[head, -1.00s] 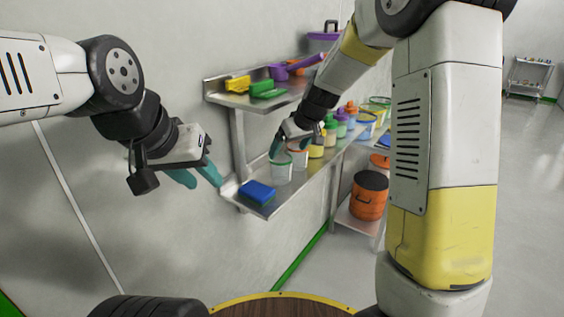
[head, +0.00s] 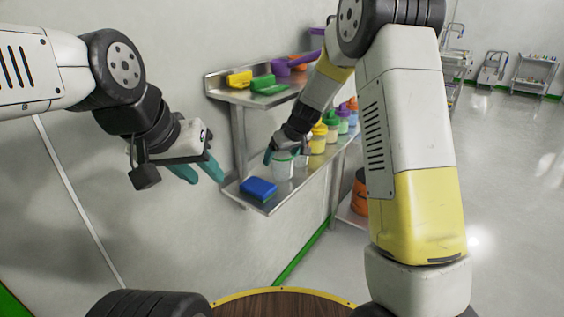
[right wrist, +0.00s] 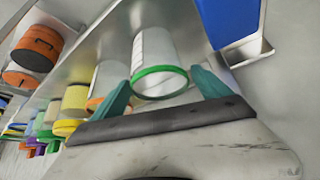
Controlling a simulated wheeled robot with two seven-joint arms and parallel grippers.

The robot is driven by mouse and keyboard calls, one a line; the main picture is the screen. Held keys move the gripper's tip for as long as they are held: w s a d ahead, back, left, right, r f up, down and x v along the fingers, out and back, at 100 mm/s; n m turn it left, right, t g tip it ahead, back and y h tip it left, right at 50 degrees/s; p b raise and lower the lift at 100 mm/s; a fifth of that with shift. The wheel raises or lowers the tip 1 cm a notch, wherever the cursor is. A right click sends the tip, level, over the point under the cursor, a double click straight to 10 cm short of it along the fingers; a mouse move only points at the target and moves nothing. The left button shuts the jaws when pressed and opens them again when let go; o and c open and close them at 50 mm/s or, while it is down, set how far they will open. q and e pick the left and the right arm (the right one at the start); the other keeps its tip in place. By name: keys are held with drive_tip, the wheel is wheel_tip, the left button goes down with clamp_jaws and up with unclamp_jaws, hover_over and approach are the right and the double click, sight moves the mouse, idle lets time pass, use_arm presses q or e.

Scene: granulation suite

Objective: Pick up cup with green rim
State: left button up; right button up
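The cup with green rim (head: 283,168) is a clear white tub standing on the lower steel shelf (head: 268,205). In the right wrist view the cup (right wrist: 153,50) lies between the teal fingers, its green rim towards the camera. My right gripper (right wrist: 160,88) is open, with one finger on each side of the rim; I cannot tell whether either finger touches it. In the head view my right gripper (head: 285,152) is at the cup's top and partly hides the rim. My left gripper (head: 200,174) is open and empty, left of the shelf.
A blue block (head: 258,188) lies left of the cup. An orange-rimmed cup (right wrist: 104,82) and several coloured containers stand along the shelf. An upper shelf (head: 225,93) holds yellow, green and purple items. An orange bucket (head: 359,197) is below.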

drive_tip(key=c, duration=1.2)
drive_tip(key=shift+r, duration=0.15)
